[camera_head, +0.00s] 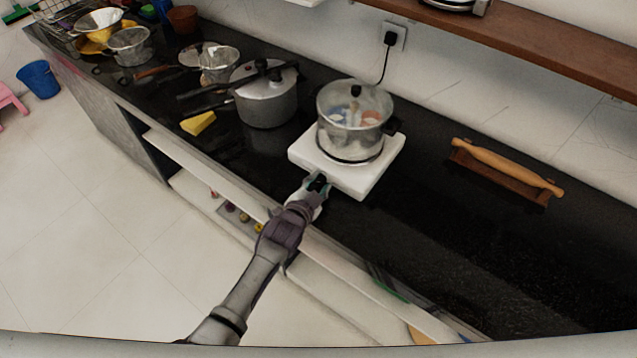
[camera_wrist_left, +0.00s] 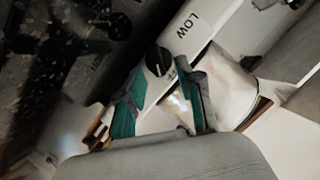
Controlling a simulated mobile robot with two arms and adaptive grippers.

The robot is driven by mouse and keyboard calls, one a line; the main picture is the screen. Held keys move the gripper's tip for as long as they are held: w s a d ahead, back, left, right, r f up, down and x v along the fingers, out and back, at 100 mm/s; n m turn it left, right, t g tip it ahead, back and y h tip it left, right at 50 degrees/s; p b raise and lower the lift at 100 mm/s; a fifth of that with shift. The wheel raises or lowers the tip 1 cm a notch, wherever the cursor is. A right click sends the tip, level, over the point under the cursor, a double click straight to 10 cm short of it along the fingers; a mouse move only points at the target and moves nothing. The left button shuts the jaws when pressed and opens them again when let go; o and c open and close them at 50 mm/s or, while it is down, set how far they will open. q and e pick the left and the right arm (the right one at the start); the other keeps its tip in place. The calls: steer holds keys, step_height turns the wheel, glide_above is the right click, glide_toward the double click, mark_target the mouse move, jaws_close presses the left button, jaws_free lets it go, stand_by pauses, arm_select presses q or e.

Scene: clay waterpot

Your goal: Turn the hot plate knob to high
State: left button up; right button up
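The white hot plate (camera_head: 372,178) sits on the black counter with a glass-lidded pot (camera_head: 350,145) on it. Its black knob (camera_wrist_left: 158,60) is on the front face, and the word LOW shows near it in the left wrist view. My left gripper (camera_head: 318,184) is at the hot plate's front-left corner. In the left wrist view my left gripper (camera_wrist_left: 162,76) has its teal fingers spread, with the knob between or just beyond the tips. I cannot tell whether they touch it. In the head view the gripper mostly covers the knob. My right gripper is not in view.
A pressure cooker (camera_head: 266,98) and a yellow sponge (camera_head: 198,123) are left of the hot plate. A rolling pin (camera_head: 508,167) lies on a wooden board to the right. A wooden shelf (camera_head: 530,47) runs above. The counter at front right is clear.

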arm_select(q)
steer(key=v, duration=1.2)
steer(key=shift+w, duration=0.1)
